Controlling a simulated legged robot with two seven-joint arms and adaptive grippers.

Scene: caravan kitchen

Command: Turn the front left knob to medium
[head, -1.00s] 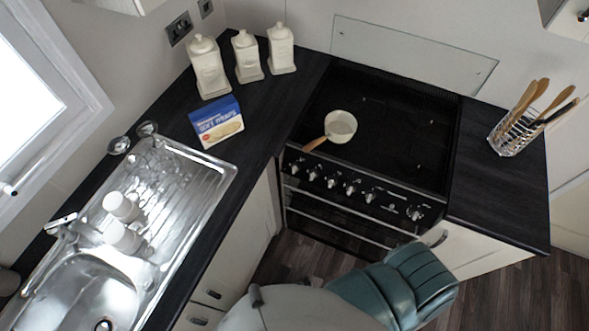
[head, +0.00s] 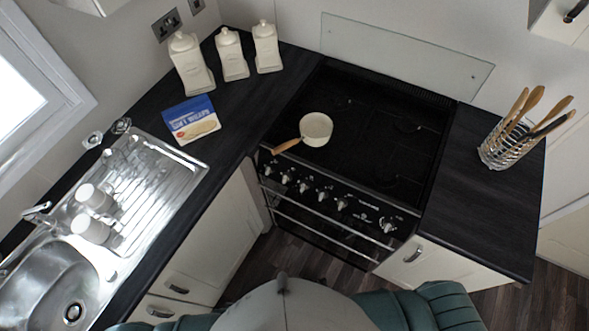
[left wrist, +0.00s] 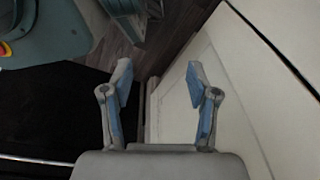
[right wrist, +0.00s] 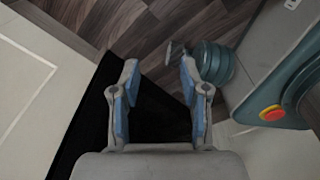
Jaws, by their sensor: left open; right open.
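A black cooker (head: 395,135) stands in the corner worktop in the head view. A row of several silver and black knobs runs along its front panel, from the leftmost knob (head: 268,169) to the rightmost knob (head: 387,225). Their markings are too small to read. A cream pan (head: 317,127) with a wooden handle sits on the front left of the hob, its handle toward the front edge. My left gripper (left wrist: 158,72) is open and empty beside a pale cabinet front. My right gripper (right wrist: 159,68) is open and empty above the floor. Neither gripper shows in the head view.
A sink (head: 48,283) with two white mugs on its drainer is at left. A utensil rack (head: 503,148) stands on the right worktop. Floor (head: 280,255) shows before the cooker.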

